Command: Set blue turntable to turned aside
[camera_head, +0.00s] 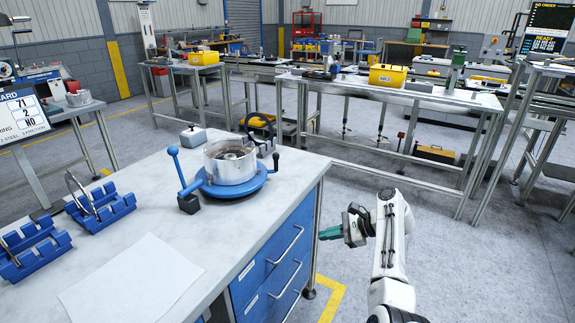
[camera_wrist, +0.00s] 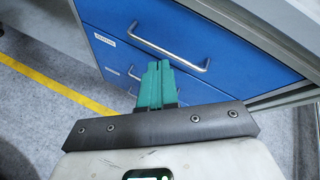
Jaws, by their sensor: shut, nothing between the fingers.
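The blue turntable (camera_head: 258,184) is a round blue plate on the bench top near its right edge. A metal ring-shaped housing (camera_head: 231,168) sits on it. A blue lever with a ball knob (camera_head: 174,152) stands up at the turntable's left, rising from a dark block. My gripper (camera_head: 322,234) is beside the bench's right side, below the top and apart from the turntable. In the wrist view its green fingers (camera_wrist: 156,72) are together and empty, in front of the blue drawers (camera_wrist: 190,30). The turntable is not in the wrist view.
The grey bench top (camera_head: 110,165) carries blue racks (camera_head: 103,205) at left and a white sheet (camera_head: 132,285) in front. A small grey block (camera_head: 193,138) and a black ring stand (camera_head: 262,140) are behind the turntable. Drawer handles (camera_head: 286,245) stick out near my gripper. Floor at right is open.

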